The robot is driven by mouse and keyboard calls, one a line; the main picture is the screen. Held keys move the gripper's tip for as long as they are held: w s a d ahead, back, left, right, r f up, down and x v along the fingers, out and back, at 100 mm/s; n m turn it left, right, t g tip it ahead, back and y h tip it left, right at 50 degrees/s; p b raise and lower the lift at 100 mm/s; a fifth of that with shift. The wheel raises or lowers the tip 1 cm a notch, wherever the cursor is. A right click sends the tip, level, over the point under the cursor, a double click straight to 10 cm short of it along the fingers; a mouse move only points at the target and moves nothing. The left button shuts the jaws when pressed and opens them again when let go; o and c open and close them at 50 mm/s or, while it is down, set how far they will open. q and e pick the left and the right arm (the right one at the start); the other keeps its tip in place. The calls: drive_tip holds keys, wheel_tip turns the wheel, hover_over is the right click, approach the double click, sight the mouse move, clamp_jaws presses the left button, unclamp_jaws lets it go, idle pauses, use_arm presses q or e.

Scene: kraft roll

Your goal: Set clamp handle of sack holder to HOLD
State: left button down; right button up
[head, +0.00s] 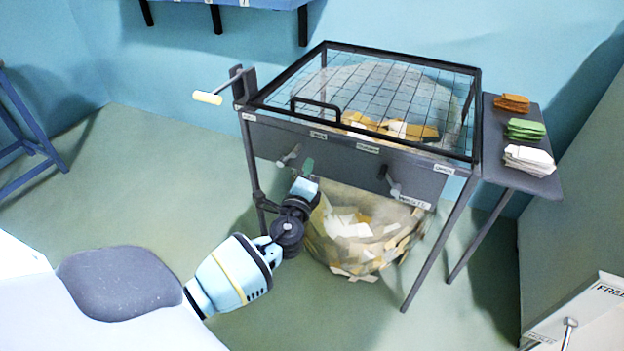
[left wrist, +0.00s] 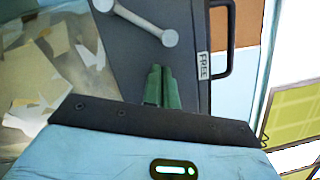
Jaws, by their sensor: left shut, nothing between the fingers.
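The sack holder is a grey frame (head: 340,150) with a mesh lid and a clear sack (head: 360,235) of paper scraps hanging below. My left gripper (head: 307,168), with green fingers, is shut and empty in front of the panel, just right of the left handle. In the left wrist view a grey handle (left wrist: 140,22) lies beyond the shut fingertips (left wrist: 160,70), apparently apart from them. A label there reads FREE (left wrist: 203,65). My right gripper is not in view.
A side shelf (head: 490,150) carries orange, green and white stacks. A crank with a pale grip (head: 208,97) sticks out at the left. A white unit (head: 585,315) at lower right has a FREE label and a metal lever.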

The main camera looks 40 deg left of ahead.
use_arm(q)
drive_tip(key=shift+s+a+r, duration=0.2)
drive_tip(key=shift+a+r, duration=0.2)
drive_tip(key=shift+a, duration=0.35)
drive_tip(key=shift+a+r+n, duration=0.1)
drive_tip(key=shift+r+n, duration=0.1)
drive_tip(key=shift+n, duration=0.2)
